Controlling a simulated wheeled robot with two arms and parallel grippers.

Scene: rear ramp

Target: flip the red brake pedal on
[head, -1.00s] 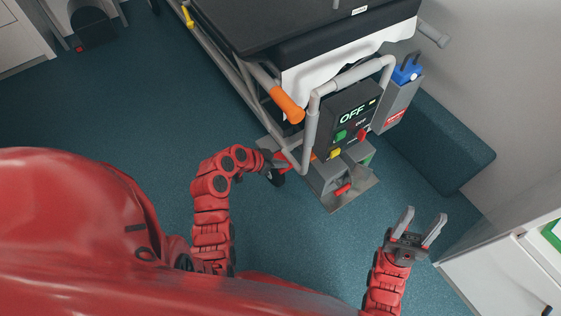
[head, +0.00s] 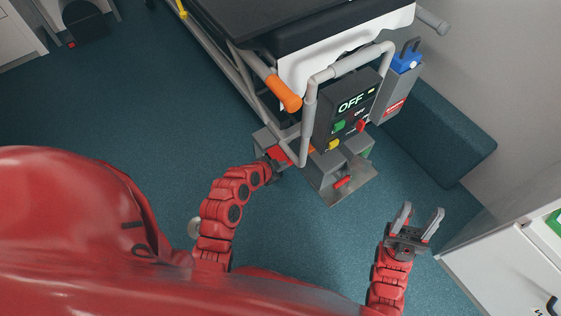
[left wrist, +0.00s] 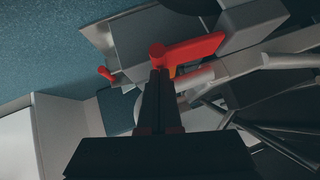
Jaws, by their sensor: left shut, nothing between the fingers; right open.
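The red brake pedal (head: 278,153) is at the low left corner of the trolley frame, partly hidden by my left gripper. In the left wrist view the pedal (left wrist: 196,50) is a red bar with a rounded end, right at my fingertips. My left gripper (left wrist: 157,74) is shut and empty, its tips at or just below that rounded end; I cannot tell whether they touch. In the head view my left gripper (head: 268,164) is mostly hidden at the pedal. My right gripper (head: 420,222) is open and empty over the floor at the right.
A dark control box (head: 345,112) reads OFF and has green, yellow and red buttons. A smaller red lever (head: 342,182) sits on a grey floor plate (head: 356,189). Grey tubes and an orange handle (head: 283,93) stand above the pedal. Blue floor is open to the left.

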